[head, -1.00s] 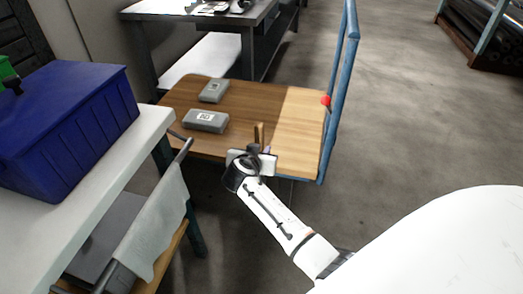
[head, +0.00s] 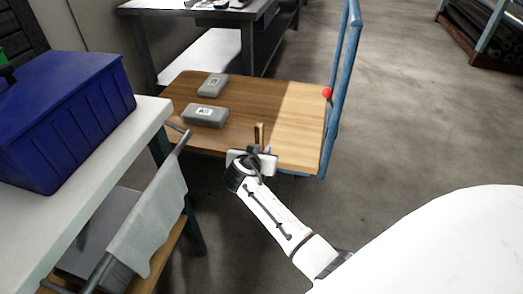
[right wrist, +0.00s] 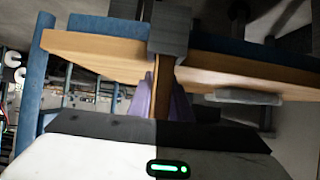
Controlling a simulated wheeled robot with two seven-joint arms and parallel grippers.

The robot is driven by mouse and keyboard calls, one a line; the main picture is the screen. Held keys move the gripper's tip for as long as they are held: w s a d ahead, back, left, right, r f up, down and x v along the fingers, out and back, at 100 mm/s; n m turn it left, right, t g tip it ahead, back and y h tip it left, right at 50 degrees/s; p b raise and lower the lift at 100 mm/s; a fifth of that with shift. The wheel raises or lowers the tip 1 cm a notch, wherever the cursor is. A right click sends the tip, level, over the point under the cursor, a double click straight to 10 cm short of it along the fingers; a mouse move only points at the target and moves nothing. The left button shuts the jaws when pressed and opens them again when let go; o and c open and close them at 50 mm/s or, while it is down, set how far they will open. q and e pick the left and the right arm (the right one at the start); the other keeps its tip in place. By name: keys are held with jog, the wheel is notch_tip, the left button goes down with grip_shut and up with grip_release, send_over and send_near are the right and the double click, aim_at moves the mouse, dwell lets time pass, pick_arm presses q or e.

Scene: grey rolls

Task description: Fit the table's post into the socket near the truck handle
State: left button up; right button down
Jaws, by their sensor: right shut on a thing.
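The truck is a low flat cart with a wooden deck (head: 195,145), darker at left and paler at right. Its blue handle (head: 344,65) rises at the deck's right end, with a red ball (head: 328,93) beside it. My right gripper (head: 257,157) is at the deck's near edge, shut on a thin upright wooden piece (head: 259,133), which seems to be the post. In the right wrist view this wooden piece (right wrist: 163,80) runs between my purple fingertips, below a dark grey block (right wrist: 170,32). I cannot make out the socket. My left gripper is not in view.
Two grey cases (head: 205,115) lie on the darker deck. A white-topped bench (head: 110,160) with a blue crate (head: 75,120) and a hanging cloth (head: 150,215) stands at left. A workbench (head: 200,20) is behind the truck.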

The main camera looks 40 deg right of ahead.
aim_at(261, 126)
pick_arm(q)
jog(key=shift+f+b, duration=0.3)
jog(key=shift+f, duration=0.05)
pick_arm(e)
jog(key=shift+f, duration=0.4)
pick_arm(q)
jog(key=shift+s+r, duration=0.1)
pick_arm(e)
jog(key=c, duration=1.5)
grip_release()
jog(key=shift+s+f, duration=0.1)
jog(key=shift+c, duration=0.2)
jog(key=shift+r, duration=0.25)
notch_tip(261, 126, up, 9)
jog(key=p, duration=0.2)
jog(key=shift+p, duration=0.35)
jog(key=shift+r, duration=0.45)
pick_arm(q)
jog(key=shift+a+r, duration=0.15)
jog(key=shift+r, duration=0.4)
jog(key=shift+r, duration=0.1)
pick_arm(e)
jog(key=shift+r, duration=0.1)
